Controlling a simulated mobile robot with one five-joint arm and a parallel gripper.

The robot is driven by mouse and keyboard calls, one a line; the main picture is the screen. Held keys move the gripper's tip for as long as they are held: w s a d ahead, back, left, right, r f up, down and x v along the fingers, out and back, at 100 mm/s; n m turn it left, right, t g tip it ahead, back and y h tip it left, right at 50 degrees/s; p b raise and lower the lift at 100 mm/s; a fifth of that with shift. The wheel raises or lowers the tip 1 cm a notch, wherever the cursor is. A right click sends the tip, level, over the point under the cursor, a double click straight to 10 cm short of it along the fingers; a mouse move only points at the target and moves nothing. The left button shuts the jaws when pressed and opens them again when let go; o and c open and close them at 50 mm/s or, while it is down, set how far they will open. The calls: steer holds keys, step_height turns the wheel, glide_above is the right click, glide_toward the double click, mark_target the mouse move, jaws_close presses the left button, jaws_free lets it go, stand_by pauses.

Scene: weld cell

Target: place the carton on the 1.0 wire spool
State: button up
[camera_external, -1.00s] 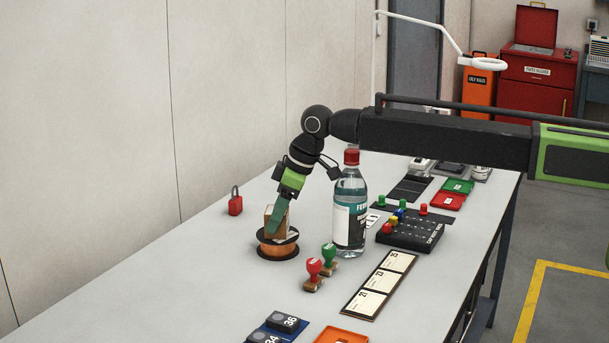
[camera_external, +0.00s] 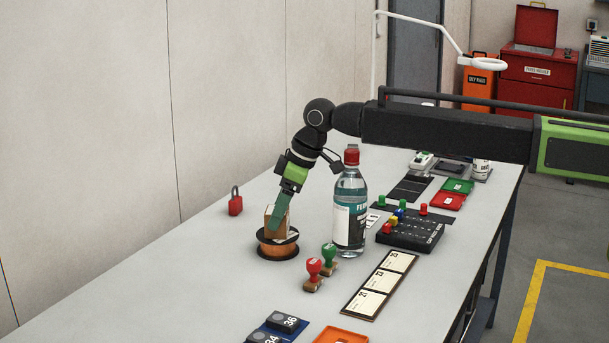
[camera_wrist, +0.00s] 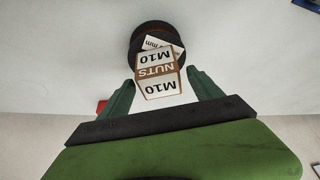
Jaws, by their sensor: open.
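The carton (camera_external: 272,222), a small brown and white box, stands on top of the copper wire spool (camera_external: 278,249) with black flanges. In the wrist view the carton (camera_wrist: 157,78) shows "NUTS" and "M10" labels, and the spool (camera_wrist: 146,30) is behind it with part of its white label in sight. My gripper (camera_external: 279,218) is open, its green fingers at the carton's height. In the wrist view the fingers are on either side of the carton, with a gap visible at the sides. The far side of the carton is hidden.
A clear bottle with a red cap (camera_external: 350,212) stands close to the right of the spool. Red and green stamps (camera_external: 316,268) are in front right. A red padlock (camera_external: 235,203) is to the left.

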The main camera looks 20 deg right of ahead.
steer(key=p+v, duration=0.9)
steer(key=v, duration=0.2)
steer(key=shift+f, duration=0.1)
